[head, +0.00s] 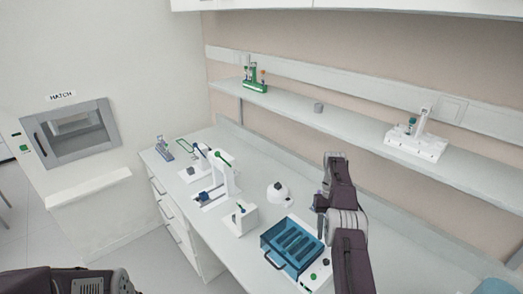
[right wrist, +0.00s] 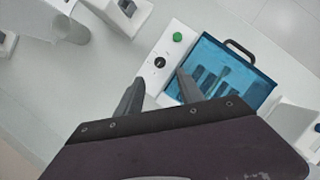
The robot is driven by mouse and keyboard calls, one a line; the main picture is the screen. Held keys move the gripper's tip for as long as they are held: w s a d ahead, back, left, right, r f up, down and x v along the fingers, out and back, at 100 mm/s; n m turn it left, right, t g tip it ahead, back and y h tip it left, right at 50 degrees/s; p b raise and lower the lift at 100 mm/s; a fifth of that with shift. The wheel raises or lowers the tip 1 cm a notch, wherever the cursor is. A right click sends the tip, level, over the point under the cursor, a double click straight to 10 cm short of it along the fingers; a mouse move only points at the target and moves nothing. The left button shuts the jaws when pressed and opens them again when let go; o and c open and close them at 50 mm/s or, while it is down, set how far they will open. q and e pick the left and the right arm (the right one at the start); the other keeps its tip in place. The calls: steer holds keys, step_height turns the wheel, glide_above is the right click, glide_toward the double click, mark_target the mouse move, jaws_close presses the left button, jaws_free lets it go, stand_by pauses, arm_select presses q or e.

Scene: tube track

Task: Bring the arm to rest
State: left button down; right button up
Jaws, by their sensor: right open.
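My right arm (head: 346,225) rises from the lower right of the head view and bends over the bench, beside a blue-lidded box. In the right wrist view my right gripper (right wrist: 158,90) is open, its two dark fingers apart with nothing between them. It is above the bench near the white panel (right wrist: 160,60) with a green button and a black knob, left of the blue-lidded box (right wrist: 262,88). The head view shows the same blue-lidded box (head: 290,245). A dark part of my body shows at the lower left; my left gripper is not in view.
White devices (head: 222,180) stand on the bench left of the box, with a small round white device (head: 277,193) behind it. A wall shelf (head: 340,122) holds a green rack (head: 254,82) and a white stand (head: 416,142). A hatch (head: 72,132) is in the left wall.

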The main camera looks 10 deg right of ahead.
steer(key=s+a+r+n+t+h+b, duration=0.1)
steer(key=s+a+r+n+t+b, duration=0.15)
steer(key=a+r+b, duration=0.65)
steer(key=s+a+f+t, duration=0.1)
steer(key=s+a+f, duration=0.4)
steer(key=s+f, duration=0.2)
steer(key=s+a+f+t+p, duration=0.1)
steer(key=s+a+f+t, duration=0.1)
steer(key=s+a+f, duration=0.3)
steer(key=s+f, duration=0.2)
steer(key=s, duration=0.1)
steer(key=shift+s+a+f+n+p, duration=0.15)
steer(key=shift+a+f+n+p, duration=0.1)
steer(key=shift+n+p, duration=0.1)
steer(key=shift+s, duration=0.1)
